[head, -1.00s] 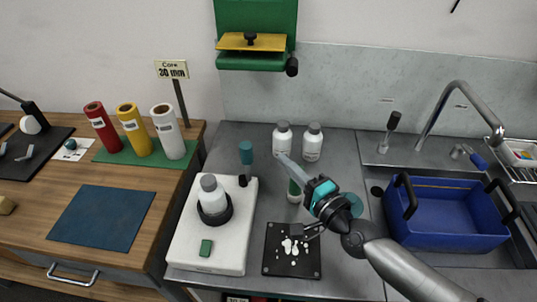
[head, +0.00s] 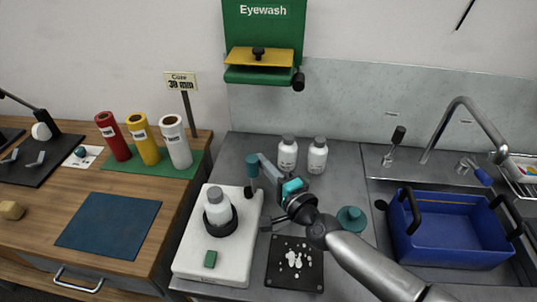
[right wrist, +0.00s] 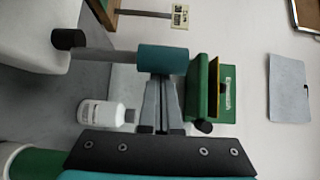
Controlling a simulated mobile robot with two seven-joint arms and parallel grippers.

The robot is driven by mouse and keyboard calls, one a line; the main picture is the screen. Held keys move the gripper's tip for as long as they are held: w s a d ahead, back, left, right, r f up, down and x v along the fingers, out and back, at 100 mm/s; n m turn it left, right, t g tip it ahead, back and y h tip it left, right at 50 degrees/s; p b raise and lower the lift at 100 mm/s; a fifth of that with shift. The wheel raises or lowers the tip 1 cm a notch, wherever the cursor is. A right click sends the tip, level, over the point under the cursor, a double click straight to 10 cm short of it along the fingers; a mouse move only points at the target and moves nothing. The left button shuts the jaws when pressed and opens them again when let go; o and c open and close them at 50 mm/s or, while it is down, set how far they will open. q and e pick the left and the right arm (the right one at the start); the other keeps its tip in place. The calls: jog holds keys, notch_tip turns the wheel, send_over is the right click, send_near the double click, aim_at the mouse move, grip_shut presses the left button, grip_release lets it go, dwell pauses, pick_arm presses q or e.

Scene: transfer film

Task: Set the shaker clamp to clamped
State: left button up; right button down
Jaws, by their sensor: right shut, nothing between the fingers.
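The shaker (head: 185,258) is a white slab on the grey bench, with a white bottle (head: 217,202) upright in its black round holder (head: 221,222). At its back right corner a clamp lever stands up with a teal grip (head: 252,165) and a black pivot (head: 248,193). In the right wrist view the teal grip (right wrist: 163,59) lies just beyond my fingertips, on a grey rod from the black pivot (right wrist: 68,39). My right gripper (head: 262,159) is shut and empty, its tips beside the teal grip; I cannot tell whether they touch it. My left gripper is not in view.
Two white bottles (head: 288,155) (head: 317,157) stand behind my right gripper. A black mat (head: 281,279) with white pieces lies right of the shaker. A blue tub (head: 450,238) is at the right, and a green eyewash unit (head: 258,75) hangs on the wall.

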aim_at(254, 172)
jog(key=shift+s, duration=0.1)
dwell(0.3)
jog(key=s+n+t+y+b, duration=0.1)
jog(key=b, duration=0.3)
jog(key=s+f+n+y+b, duration=0.1)
jog(key=b, duration=0.3)
jog(key=s+a+n+t+b, duration=0.1)
jog(key=s+n+b, duration=0.1)
jog(key=b, duration=0.2)
jog(key=shift+f+t+y, duration=0.15)
jog(key=shift+t+y, duration=0.15)
jog(key=shift+y, duration=0.1)
jog(key=shift+s+n+b, duration=0.25)
jog(key=shift+n+b, duration=0.05)
jog(key=shift+b, duration=0.35)
jog(key=s, duration=0.1)
jog(key=s+f, duration=0.1)
jog(key=s+b, duration=0.1)
jog(key=shift+a+f+y, duration=0.25)
jog(key=shift+a+y, duration=0.05)
